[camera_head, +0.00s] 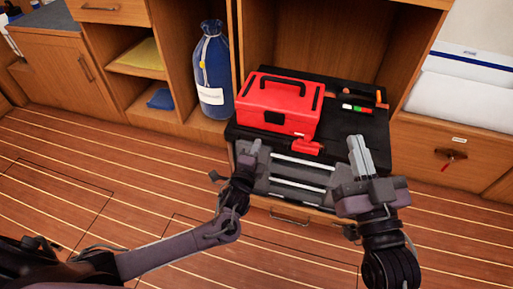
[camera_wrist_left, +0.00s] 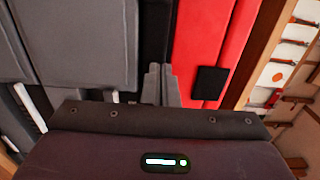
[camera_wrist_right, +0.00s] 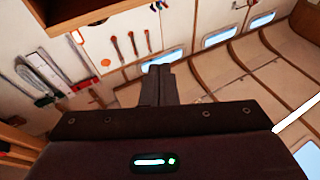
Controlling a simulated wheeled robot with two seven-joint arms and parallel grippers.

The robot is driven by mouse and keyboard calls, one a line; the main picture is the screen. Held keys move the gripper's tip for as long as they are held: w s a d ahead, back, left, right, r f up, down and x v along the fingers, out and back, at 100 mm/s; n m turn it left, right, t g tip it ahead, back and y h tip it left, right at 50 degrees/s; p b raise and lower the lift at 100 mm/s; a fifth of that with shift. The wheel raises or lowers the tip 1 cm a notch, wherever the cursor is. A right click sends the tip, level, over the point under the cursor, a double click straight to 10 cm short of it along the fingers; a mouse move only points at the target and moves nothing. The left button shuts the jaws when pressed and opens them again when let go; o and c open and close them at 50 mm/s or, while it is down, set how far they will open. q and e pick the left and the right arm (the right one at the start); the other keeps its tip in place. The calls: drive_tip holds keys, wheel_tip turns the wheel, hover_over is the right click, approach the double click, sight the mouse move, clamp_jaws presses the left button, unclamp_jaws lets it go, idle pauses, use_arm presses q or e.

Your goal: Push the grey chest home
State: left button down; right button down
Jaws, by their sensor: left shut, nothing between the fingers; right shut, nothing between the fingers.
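The grey chest (camera_head: 345,150), with a dark top and grey drawer fronts with pale strips, sits in a wooden cabinet bay and stands out past the cabinet front. A red toolbox (camera_head: 280,102) lies on its top. My left gripper (camera_head: 254,147) is shut and empty at the chest's front left. In the left wrist view its fingers point at the chest's dark edge, between grey panels (camera_wrist_left: 75,45) and the red toolbox (camera_wrist_left: 205,40). My right gripper (camera_head: 357,142) is shut and empty over the chest's front right. Contact is unclear for both.
Small tools (camera_head: 358,108) and a red item (camera_head: 307,147) lie on the chest. A blue bottle (camera_head: 211,75) stands in the bay to the left. A wooden drawer with a key (camera_head: 450,155) is at the right. The striped floor (camera_head: 90,190) is clear at the left.

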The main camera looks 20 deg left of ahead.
use_arm(q)
drive_tip(key=shift+w, duration=0.25)
use_arm(e)
drive_tip(key=shift+s+d+r, duration=0.1)
drive_tip(key=shift+s+r, duration=0.05)
drive_tip(key=shift+r, duration=0.45)
use_arm(q)
drive_tip(key=shift+w, duration=0.1)
use_arm(e)
drive_tip(key=shift+t, duration=0.3)
